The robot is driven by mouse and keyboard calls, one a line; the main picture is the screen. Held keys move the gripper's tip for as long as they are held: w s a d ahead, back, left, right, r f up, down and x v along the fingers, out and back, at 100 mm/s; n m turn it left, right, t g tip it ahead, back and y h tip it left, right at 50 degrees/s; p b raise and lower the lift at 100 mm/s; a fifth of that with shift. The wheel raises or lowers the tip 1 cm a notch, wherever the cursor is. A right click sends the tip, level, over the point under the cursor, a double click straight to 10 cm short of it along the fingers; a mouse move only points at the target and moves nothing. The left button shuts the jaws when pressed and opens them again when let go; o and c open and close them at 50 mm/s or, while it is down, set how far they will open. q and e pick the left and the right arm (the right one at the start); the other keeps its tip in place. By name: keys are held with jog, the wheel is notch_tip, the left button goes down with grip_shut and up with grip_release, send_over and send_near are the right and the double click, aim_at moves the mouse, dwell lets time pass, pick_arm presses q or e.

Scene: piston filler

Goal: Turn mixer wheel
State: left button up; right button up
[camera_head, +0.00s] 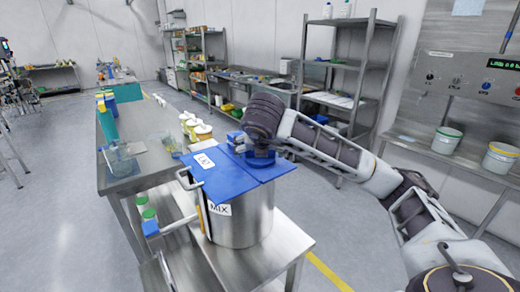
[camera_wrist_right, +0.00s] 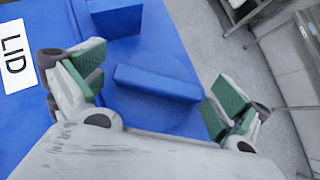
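A metal mixing pot (camera_head: 245,222) with a "MIX" label stands on the steel table, topped by a flat blue lid (camera_head: 226,183) with a "LID" label. A blue wheel-like part (camera_head: 260,160) sits on the lid under my right gripper (camera_head: 252,146), which partly hides it. In the right wrist view a raised blue bar (camera_wrist_right: 157,83) lies between the green-padded fingers of the right gripper (camera_wrist_right: 155,92). The fingers are wide apart, with gaps to the bar. My left gripper is in neither view.
A steel table (camera_head: 117,133) with cups and jars (camera_head: 200,131) extends behind the pot. Two buckets (camera_head: 446,140) stand on the counter at right. Floor to the left is clear.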

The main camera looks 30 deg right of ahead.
aim_at(260, 162)
jog(key=shift+r, duration=0.1)
jog(key=shift+v, duration=2.15)
jog(key=v, duration=0.7)
jog(key=shift+r, duration=0.15)
jog(key=shift+s+a, duration=0.1)
jog(key=shift+s, duration=0.1)
dwell(1.4)
